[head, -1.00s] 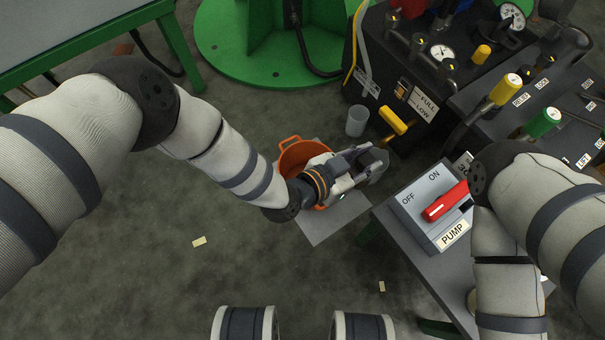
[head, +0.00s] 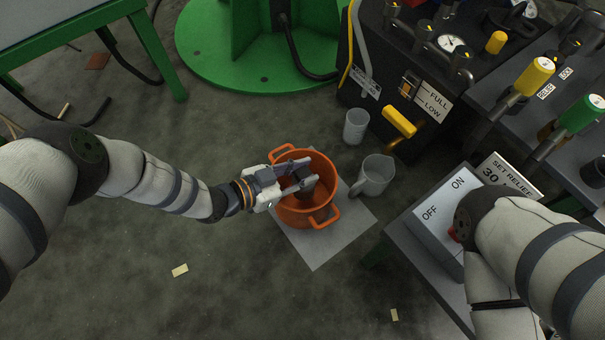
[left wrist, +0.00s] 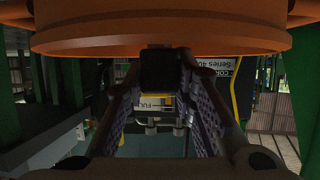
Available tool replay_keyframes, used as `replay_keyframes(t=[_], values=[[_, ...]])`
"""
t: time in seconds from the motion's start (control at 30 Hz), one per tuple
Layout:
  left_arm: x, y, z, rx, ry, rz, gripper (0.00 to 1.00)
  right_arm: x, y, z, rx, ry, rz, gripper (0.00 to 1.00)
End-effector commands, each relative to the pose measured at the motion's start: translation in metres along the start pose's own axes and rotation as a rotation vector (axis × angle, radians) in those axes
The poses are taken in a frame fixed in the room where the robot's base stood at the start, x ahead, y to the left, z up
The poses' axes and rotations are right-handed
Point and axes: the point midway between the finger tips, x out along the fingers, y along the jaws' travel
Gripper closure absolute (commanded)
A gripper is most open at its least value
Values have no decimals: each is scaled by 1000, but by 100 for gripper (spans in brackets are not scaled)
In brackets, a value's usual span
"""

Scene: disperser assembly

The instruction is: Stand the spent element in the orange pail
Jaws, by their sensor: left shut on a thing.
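The orange pail (head: 296,217), with two loop handles, stands on a grey sheet on the floor in the head view. My left gripper (head: 300,180) reaches over its left rim, shut on a dark piece, the spent element (head: 309,187), whose end shows at the fingertips within the pail's outline. Most of the element is hidden by the fingers, and I cannot tell whether it touches the pail's bottom. In the left wrist view the dark block (left wrist: 160,70) sits between the fingers, with the orange pail wall (left wrist: 160,38) across the top. My right gripper is not in view.
The grey sheet (head: 313,250) shows in front.

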Motion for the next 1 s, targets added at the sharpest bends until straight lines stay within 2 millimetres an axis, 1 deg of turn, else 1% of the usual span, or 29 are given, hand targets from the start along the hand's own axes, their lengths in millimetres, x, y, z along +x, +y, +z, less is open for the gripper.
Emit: replay_keyframes(t=[0.03,0.23,0.6,0.73,0.77,0.8,0.83,1.0], values=[[4,-1,9,-1,1,-2,100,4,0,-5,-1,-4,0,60],[4,-1,5,1,4,-3,100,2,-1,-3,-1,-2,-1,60],[8,-1,16,0,4,-3,100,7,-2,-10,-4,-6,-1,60],[8,-1,16,1,4,-3,100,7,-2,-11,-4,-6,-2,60],[8,-1,17,0,2,-3,69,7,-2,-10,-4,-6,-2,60],[8,-1,17,0,3,-3,60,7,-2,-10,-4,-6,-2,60],[8,-1,17,0,3,-3,56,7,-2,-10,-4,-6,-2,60],[8,-1,17,0,2,-3,56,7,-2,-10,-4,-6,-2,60]])
